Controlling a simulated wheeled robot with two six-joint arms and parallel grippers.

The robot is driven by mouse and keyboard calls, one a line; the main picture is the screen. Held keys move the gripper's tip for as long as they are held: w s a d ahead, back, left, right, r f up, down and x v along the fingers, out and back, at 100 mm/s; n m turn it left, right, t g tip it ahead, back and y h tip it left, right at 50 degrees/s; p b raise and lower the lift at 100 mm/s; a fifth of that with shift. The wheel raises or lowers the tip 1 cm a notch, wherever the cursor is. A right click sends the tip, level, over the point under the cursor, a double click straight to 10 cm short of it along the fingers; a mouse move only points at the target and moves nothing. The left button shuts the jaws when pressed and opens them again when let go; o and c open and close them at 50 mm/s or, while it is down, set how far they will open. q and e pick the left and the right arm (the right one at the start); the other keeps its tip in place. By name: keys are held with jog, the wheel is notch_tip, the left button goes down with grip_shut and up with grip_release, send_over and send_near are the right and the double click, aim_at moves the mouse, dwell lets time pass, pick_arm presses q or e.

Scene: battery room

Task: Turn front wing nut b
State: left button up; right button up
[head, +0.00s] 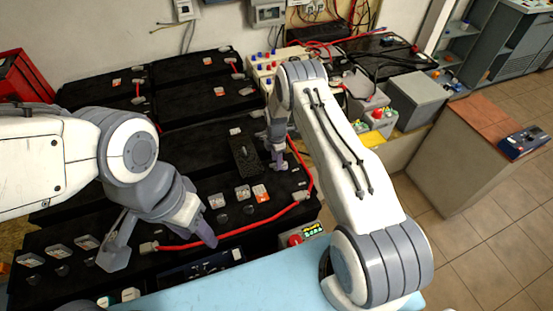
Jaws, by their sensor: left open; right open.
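The front black battery bank (140,290) has small dark knobs along its top; I cannot tell which of them is front wing nut b. A red cable (235,234) runs along the front from a grey lug (149,247) to another grey lug (299,196), then bends back. My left gripper (160,246) is open, with its fingers spread wide over the front battery, one on each side of the left lug. It hides part of the battery top. My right gripper (276,160) points down above the batteries behind the front row; it is open and seems empty.
More black batteries (185,65) fill the back. A light blue surface (270,278) lies at the front edge. A red button box (295,240) stands near the front right. A grey box (417,98) and a brown-topped cabinet (478,123) are at right. Floor at right is clear.

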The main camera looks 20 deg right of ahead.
jog(key=shift+f, duration=0.35)
grip_shut()
